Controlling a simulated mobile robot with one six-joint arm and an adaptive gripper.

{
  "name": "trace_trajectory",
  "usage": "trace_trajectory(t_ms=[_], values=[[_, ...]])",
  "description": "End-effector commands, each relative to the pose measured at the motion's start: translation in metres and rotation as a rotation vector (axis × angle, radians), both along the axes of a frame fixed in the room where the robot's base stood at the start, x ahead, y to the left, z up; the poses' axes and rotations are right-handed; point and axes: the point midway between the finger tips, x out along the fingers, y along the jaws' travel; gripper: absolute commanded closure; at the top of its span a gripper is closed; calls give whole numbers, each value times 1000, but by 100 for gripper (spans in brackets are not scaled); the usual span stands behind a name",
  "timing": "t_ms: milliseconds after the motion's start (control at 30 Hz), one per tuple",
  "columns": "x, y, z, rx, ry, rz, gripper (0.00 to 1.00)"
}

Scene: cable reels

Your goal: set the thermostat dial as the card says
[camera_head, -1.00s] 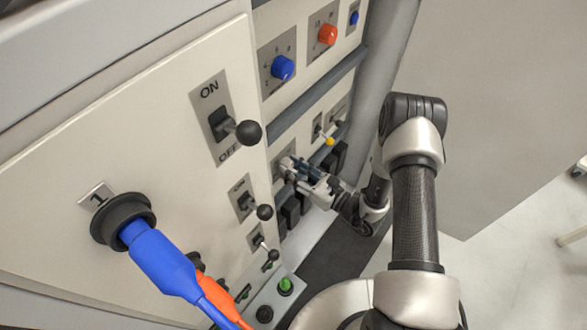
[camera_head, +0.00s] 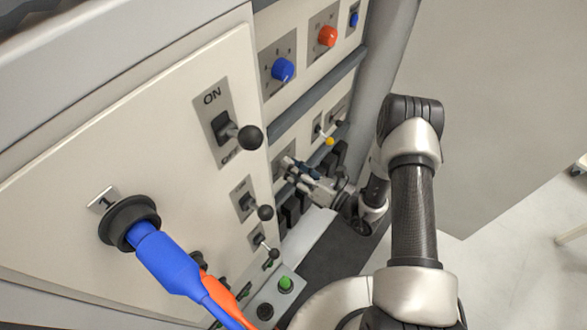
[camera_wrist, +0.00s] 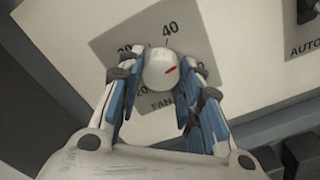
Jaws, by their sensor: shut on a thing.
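A white round dial (camera_wrist: 160,70) with a red mark sits on a grey plate (camera_wrist: 118,48) in the wrist view. The plate shows 40 at the top, other partly covered numbers and the letters FAN below. The red mark points right and slightly up, clockwise of 40. My gripper (camera_wrist: 155,80) is shut on this dial, one blue-padded finger on each side. In the head view my gripper (camera_head: 288,168) is at the lower panel, and its fingers hide the dial. I see no card and no label reading thermostat.
Above are a blue knob (camera_head: 283,70) and an orange knob (camera_head: 327,36). Black-balled levers (camera_head: 250,138) stick out left of my gripper, and a yellow-tipped lever (camera_head: 329,141) is close above. A blue plug (camera_head: 165,262) and orange cable fill the lower left. An AUTO switch plate (camera_wrist: 303,35) is beside the dial.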

Motion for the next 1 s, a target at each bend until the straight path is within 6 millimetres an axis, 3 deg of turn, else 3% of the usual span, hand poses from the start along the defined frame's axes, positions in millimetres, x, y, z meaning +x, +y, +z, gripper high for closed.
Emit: trace_trajectory(t_ms=[367, 400, 700, 1000], values=[[-1, 0, 0, 2, 5, 2, 91], [-1, 0, 0, 2, 5, 2, 65], [0, 0, 0, 2, 4, 1, 46], [-1, -1, 0, 2, 3, 0, 46]])
